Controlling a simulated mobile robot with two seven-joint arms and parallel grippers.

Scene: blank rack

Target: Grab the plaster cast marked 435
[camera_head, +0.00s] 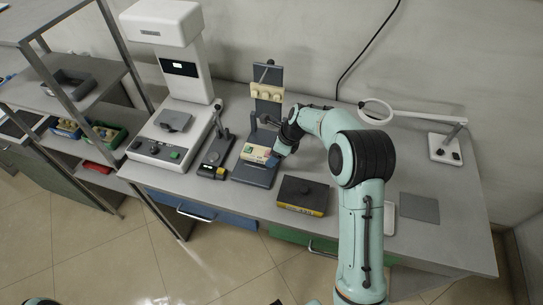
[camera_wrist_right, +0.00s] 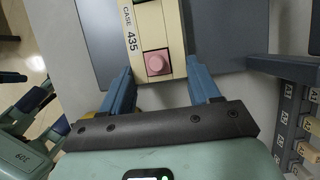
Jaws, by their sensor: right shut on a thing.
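The plaster cast marked 435 (camera_wrist_right: 150,27) is a cream block with the printed words "CASE 435" and a square pink button-like stud. In the head view the cast (camera_head: 255,153) lies over a dark grey base plate (camera_head: 254,174). My right gripper (camera_head: 272,157) reaches down to its right end. In the right wrist view the blue fingers of my right gripper (camera_wrist_right: 160,82) stand on both sides of the cast's near end, shut on it. Whether the cast touches the plate is unclear. My left gripper is not clearly seen.
An upright rack (camera_head: 267,84) with cream pieces stands behind the cast. A lever device (camera_head: 217,152) and a large white machine (camera_head: 160,148) are to the left. A black-and-yellow box (camera_head: 303,194) sits to the right, then a grey mat (camera_head: 420,208). A ring lamp (camera_head: 376,111) is behind.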

